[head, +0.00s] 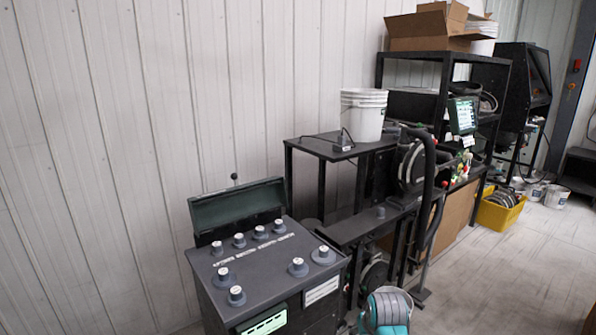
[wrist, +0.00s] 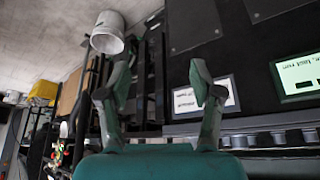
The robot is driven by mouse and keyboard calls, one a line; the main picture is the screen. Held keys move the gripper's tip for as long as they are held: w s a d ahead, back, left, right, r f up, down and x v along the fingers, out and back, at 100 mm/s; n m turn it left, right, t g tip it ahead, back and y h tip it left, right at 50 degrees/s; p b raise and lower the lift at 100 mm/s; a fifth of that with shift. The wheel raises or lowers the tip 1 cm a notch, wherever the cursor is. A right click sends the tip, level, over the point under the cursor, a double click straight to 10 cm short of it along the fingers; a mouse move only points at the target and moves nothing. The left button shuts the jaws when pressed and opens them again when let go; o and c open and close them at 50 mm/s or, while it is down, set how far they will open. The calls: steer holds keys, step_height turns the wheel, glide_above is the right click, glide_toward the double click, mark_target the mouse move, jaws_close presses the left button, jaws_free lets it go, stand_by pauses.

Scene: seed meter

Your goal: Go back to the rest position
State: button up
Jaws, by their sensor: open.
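My gripper (wrist: 160,80) shows in the wrist view with its two teal and grey fingers spread apart and nothing between them. A teal and grey part of my arm shows at the bottom of the head view, to the right of the dark console. The console (head: 240,268) has several round grey knobs with white caps on top, a raised dark green lid (head: 238,208) at its back and a lit green screen (head: 264,324) on its front. In the wrist view the screen (wrist: 301,75) and a white label (wrist: 188,100) appear upside down behind and right of the fingers.
A stack of white buckets (head: 364,112) stands on a black table (head: 312,146) behind the console. A black shelf (head: 440,56) holds an open cardboard box (head: 428,28). A yellow bin (head: 500,212) sits on the floor. Open floor (head: 510,280) lies at the lower right.

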steer(key=s+f+t, duration=0.2)
steer(key=s+f, duration=1.1)
steer(key=s, duration=0.1)
steer(key=s+f+t, duration=0.2)
steer(key=s+t, duration=0.1)
steer(key=s, duration=1.3)
steer(key=s+r+t, duration=0.1)
steer(key=s+r, duration=0.3)
steer(key=s, duration=0.5)
steer(key=s+r+t, duration=0.1)
steer(key=s+r, duration=0.3)
steer(key=s, duration=0.4)
steer(key=s+r+t, duration=0.2)
steer(key=s+r, duration=0.8)
steer(key=r, duration=0.3)
steer(key=shift+s, duration=0.3)
